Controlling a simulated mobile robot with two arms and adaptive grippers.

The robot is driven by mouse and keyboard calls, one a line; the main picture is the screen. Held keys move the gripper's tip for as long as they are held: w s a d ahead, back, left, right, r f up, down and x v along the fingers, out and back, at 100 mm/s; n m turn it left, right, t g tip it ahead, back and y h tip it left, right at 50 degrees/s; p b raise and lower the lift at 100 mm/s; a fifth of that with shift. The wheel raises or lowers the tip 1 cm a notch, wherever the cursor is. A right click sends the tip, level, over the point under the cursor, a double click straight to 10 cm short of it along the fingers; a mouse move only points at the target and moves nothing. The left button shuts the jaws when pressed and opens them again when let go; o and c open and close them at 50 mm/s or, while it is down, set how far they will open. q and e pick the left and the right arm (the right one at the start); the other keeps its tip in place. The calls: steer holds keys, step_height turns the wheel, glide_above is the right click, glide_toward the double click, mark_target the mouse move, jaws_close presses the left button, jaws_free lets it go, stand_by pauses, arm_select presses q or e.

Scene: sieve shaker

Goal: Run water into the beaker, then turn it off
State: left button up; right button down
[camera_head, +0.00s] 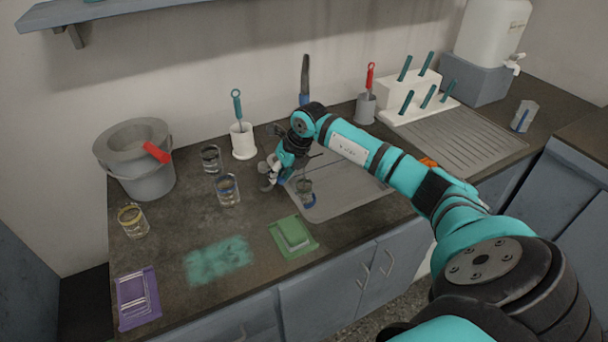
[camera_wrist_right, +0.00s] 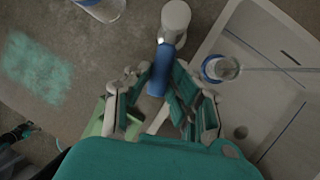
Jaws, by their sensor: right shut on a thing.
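My right gripper (camera_head: 272,176) is at the left edge of the sink (camera_head: 340,205). In the right wrist view its fingers (camera_wrist_right: 158,100) are shut on a blue handle (camera_wrist_right: 158,72), which seems to belong to the tap. A pale round post (camera_wrist_right: 175,16) stands just beyond it. A clear beaker with a blue mark (camera_head: 305,187) stands in the sink, beside the gripper; it also shows in the wrist view (camera_wrist_right: 220,69). My gripper hides most of the tap in the head view. My left gripper is not in view.
Other glass beakers (camera_head: 228,190) and a grey bucket (camera_head: 140,175) stand to the left. A green tray (camera_head: 275,236) lies in front of the sink. A utensil pot (camera_head: 243,144), a red-handled brush (camera_head: 369,78) and a white rack (camera_head: 385,112) are behind.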

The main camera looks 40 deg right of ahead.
steer(key=shift+r, duration=0.1)
steer(key=shift+a+r+m+p, duration=0.15)
steer(key=shift+a+m+p, duration=0.25)
steer(key=shift+p, duration=0.15)
steer(key=shift+w+a+m+h+p, duration=0.1)
steer(key=shift+a+m+h+p, duration=0.5)
steer(key=shift+m, duration=0.8)
steer(key=shift+f, duration=0.2)
steer(key=shift+d+f+n+b, duration=0.15)
steer(key=shift+n+b, duration=0.15)
steer(key=shift+b, duration=0.15)
steer(key=shift+d+n+y+b, duration=0.65)
steer(key=shift+n+b, duration=0.35)
steer(key=shift+n, duration=0.3)
steer(key=shift+r, duration=0.2)
